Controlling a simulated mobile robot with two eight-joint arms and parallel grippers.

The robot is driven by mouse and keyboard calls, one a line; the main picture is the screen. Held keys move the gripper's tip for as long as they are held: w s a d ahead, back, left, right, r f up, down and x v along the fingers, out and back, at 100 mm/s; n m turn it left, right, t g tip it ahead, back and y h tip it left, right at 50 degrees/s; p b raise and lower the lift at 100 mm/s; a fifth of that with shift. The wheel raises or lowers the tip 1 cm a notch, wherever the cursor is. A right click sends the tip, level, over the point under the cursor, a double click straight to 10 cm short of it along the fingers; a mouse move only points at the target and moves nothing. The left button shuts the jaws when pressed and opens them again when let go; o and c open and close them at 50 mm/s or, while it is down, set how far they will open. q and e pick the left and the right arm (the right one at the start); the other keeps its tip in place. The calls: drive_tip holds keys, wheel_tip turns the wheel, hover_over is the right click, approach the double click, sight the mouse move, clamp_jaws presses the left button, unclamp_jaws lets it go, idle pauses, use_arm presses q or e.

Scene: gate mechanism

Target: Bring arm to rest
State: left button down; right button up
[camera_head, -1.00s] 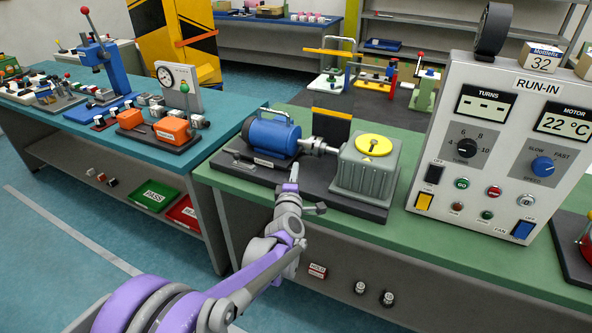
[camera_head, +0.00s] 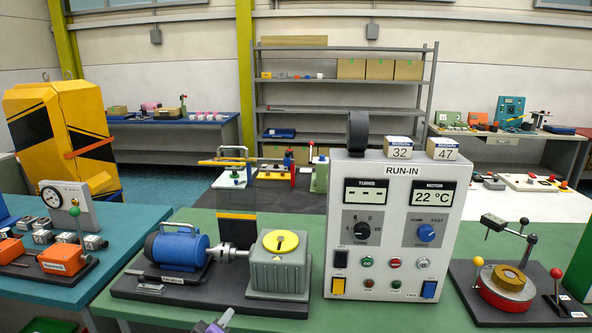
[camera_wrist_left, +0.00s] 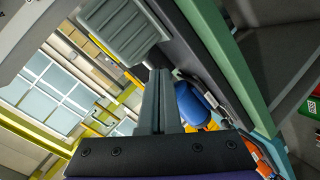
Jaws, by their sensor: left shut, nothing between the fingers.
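My left gripper (camera_head: 214,326) shows only as a small grey and purple tip at the bottom edge of the head view, in front of the green bench. In the left wrist view its grey fingers (camera_wrist_left: 160,90) are together with nothing between them. The blue motor (camera_head: 178,247) and the grey gearbox with a yellow disc (camera_head: 278,262) stand on a dark base behind the gripper. The wrist view shows the blue motor (camera_wrist_left: 192,104) beside the fingers and the ribbed gearbox (camera_wrist_left: 122,30) beyond them, at a tilt. My right gripper is in neither view.
The RUN-IN control panel (camera_head: 388,220) stands on the green bench right of the gearbox. A red round fixture (camera_head: 506,285) with levers stands farther right. A teal bench (camera_head: 120,222) with orange devices is at the left.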

use_arm(q)
drive_tip(key=s+f+m+g+p, duration=0.2)
drive_tip(key=s+f+m+g, duration=0.1)
drive_tip(key=s, duration=1)
drive_tip(key=s+a+f+m+g+y+p, duration=0.1)
drive_tip(key=s+m+g, duration=0.4)
drive_tip(key=s, duration=0.8)
wheel_tip(320, 180, down, 3)
drive_tip(key=shift+s+r+m+p, duration=0.25)
drive_tip(key=shift+m+p, duration=0.35)
drive_tip(key=shift+m, duration=0.3)
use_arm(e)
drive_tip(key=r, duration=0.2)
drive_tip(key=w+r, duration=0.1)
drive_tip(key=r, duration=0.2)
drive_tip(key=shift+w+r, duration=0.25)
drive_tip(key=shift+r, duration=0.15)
